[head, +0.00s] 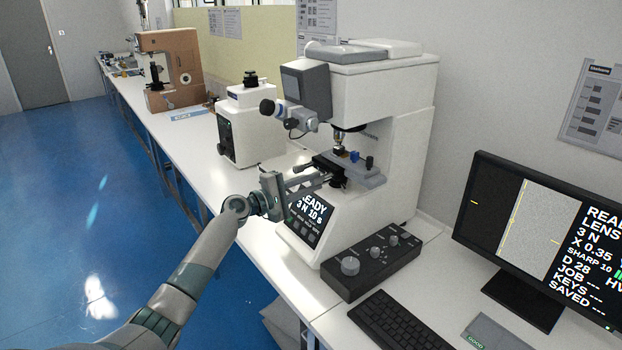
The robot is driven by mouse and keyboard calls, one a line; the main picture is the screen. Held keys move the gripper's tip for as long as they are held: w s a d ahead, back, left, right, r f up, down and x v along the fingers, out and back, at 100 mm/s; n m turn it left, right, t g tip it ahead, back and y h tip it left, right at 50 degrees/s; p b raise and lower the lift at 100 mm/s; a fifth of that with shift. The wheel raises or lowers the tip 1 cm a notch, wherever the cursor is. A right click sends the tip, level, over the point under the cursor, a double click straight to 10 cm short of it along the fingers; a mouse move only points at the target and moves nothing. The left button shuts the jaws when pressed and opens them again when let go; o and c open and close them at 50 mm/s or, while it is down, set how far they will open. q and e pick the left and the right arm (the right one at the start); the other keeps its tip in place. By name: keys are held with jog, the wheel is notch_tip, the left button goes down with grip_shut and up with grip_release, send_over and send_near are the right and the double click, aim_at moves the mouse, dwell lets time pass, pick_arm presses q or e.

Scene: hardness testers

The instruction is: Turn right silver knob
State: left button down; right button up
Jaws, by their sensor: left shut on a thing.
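A white hardness tester (385,110) stands on the bench with a small dark stage (338,162) under its objective. A silver knob with a short shaft (302,168) sticks out at the stage's left side, and a blue-and-dark knob (368,161) is at its right. My left gripper (326,177) reaches in from the left above the tester's display. Its fingers are shut at the front of the stage on a stage knob, which they mostly hide. The control box (385,265) in front carries several silver knobs, the largest (350,266) at its left. My right gripper is out of view.
The tester's sloped display (308,222) lies just below my left gripper. A keyboard (400,322) and a monitor (540,230) stand at the right. A smaller white tester (250,125) and a brown one (178,65) stand farther back. The blue floor at left is clear.

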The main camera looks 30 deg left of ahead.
pick_arm(q)
jog(key=n+p, duration=0.1)
jog(key=n, duration=0.1)
jog(key=n+p, duration=0.2)
jog(key=shift+r+n, duration=0.2)
jog(key=shift+n, duration=0.1)
jog(key=shift+f+n+p, duration=0.15)
jog(key=shift+n+p, duration=0.5)
jog(key=shift+n, duration=0.45)
jog(key=c, duration=1.6)
grip_release()
jog(key=shift+a+f, duration=0.1)
jog(key=shift+s+a+f, duration=0.1)
jog(key=shift+s, duration=0.3)
jog(key=shift+b+v, duration=2.85)
jog(key=shift+v, duration=5.45)
